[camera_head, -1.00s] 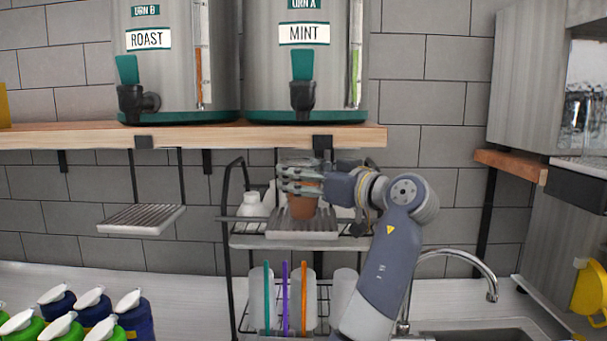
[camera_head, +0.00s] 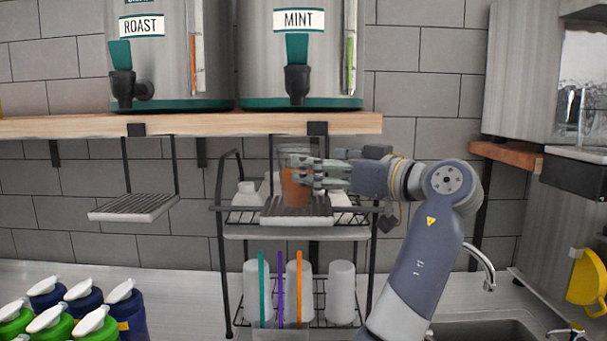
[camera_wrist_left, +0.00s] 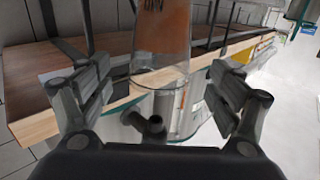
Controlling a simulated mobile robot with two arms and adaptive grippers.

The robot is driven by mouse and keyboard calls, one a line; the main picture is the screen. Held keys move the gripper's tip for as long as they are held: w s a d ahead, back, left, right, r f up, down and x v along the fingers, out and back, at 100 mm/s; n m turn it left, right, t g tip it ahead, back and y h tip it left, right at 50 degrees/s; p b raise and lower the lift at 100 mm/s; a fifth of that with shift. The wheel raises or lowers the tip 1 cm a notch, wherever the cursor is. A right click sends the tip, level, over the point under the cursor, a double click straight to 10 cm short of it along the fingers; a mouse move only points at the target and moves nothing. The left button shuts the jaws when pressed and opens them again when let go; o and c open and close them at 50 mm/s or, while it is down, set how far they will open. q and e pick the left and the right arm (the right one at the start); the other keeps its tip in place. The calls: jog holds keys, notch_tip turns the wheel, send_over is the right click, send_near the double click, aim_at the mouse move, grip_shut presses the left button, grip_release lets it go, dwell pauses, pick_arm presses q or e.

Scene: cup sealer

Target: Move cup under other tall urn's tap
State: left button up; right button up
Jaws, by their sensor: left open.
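A clear cup with orange-brown contents (camera_head: 291,194) stands upright on the drip tray (camera_head: 297,214) below the tap (camera_head: 297,82) of the MINT urn (camera_head: 262,60). The other tall urn, ROAST (camera_head: 172,65), stands left of it, its tap (camera_head: 122,86) above an empty drip tray (camera_head: 135,208). My left gripper (camera_head: 303,172) is at the cup's right side, fingers level with the cup. In the left wrist view the cup (camera_wrist_left: 163,45) shows between the spread fingers (camera_wrist_left: 160,95), with gaps on both sides. My right gripper is not seen.
The wooden shelf (camera_head: 60,126) carries the urns above the cup. Capped bottles (camera_head: 125,310) stand lower left; a sink faucet (camera_head: 487,270) is at right.

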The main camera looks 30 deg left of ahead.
pick_arm(q)
jog(key=b+v, duration=0.1)
jog(key=v, duration=0.4)
jog(key=shift+s+d, duration=0.1)
jog(key=shift+d, duration=0.1)
jog(key=shift+r, duration=0.1)
